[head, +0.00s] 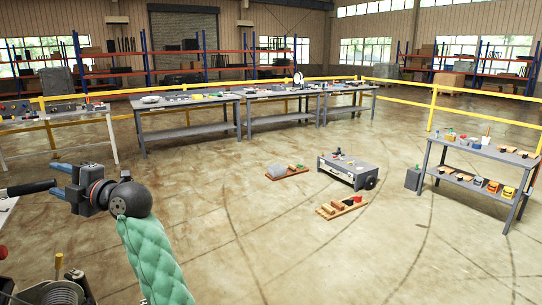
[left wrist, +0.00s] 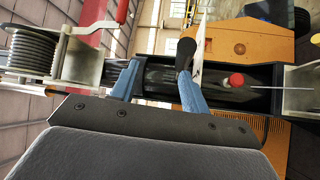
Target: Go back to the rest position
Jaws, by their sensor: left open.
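My left gripper (head: 58,179) is at the left of the head view, with its two blue fingers apart beside a dark bar-like handle (head: 30,188). In the left wrist view the blue fingers (left wrist: 157,78) also stand apart. A dark rounded end (left wrist: 187,52) shows at the right finger; I cannot tell whether it touches. Beyond the fingers are a dark channel with a red knob (left wrist: 236,80), an orange panel (left wrist: 240,42) and a ribbed grey coil (left wrist: 30,50). My right gripper is not in view.
A coil (head: 60,292) stands low at the left, near my arm. Grey workbenches (head: 190,132) line the yellow rail at the back. A grey cart (head: 348,170) and low wooden boards (head: 340,208) are on the floor; another bench (head: 480,155) is at the right. Open floor lies between.

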